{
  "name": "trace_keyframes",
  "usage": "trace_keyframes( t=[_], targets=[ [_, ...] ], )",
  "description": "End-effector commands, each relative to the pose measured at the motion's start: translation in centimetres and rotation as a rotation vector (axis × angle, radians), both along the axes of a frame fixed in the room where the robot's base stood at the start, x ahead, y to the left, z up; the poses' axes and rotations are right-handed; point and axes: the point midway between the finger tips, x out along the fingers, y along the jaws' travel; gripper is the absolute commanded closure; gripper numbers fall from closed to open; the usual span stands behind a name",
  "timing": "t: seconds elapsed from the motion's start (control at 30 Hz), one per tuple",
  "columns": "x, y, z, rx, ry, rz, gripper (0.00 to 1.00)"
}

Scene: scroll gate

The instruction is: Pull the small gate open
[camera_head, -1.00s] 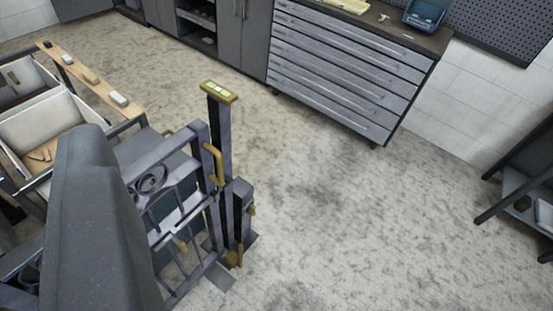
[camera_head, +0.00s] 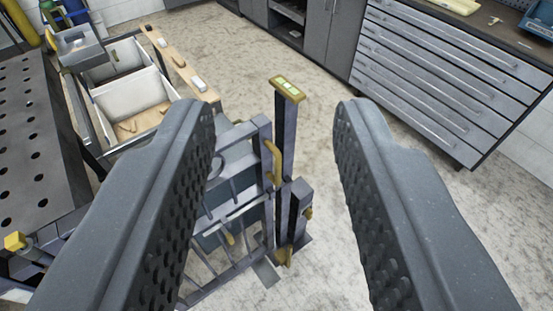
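The small gate (camera_head: 232,222) is a dark grey metal frame with scrollwork and upright bars, low in the middle of the view. A yellow handle (camera_head: 273,160) sits on its right upright. Beside it stands a dark post (camera_head: 286,135) with a yellow cap carrying pale green squares. A shorter post (camera_head: 296,215) with yellow fittings stands at the gate's right edge. The gate looks shut against these posts. My gripper (camera_head: 276,110) is open and empty, its two ribbed fingers either side of the handle in the picture and apart from it. The left finger hides the gate's left part.
A perforated metal table (camera_head: 35,150) and white bins (camera_head: 130,100) with a wooden shelf (camera_head: 170,55) stand at left. A grey drawer cabinet (camera_head: 440,80) stands at the back right. The speckled floor (camera_head: 400,130) right of the posts is clear.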

Motion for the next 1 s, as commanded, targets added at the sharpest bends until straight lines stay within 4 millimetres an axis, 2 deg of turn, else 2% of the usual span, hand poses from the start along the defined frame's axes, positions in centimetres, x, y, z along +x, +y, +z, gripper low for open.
trace_keyframes(
  t=[0.03, 0.1, 0.2, 0.3, 0.5, 0.7, 0.8, 0.9, 1.0],
  targets=[
    [2.2, 0.0, -1.9, -0.002, 0.005, -0.006, 0.65],
    [5.3, -1.1, -4.3, -0.002, -0.008, -0.015, 0.65],
    [9.8, -1.1, -8.7, -0.005, -0.025, -0.026, 0.65],
    [13.7, -1.2, -13.3, -0.007, -0.049, -0.031, 0.65],
    [19.5, -1.3, -23.4, -0.012, -0.091, -0.032, 0.65],
    [22.5, -1.5, -33.9, -0.013, -0.133, -0.016, 0.65],
    [22.9, -1.7, -39.0, -0.012, -0.152, -0.003, 0.65],
    [22.9, -1.6, -43.3, -0.012, -0.174, 0.015, 0.65],
    [22.4, -1.6, -46.6, -0.008, -0.187, 0.03, 0.65]
  ],
)
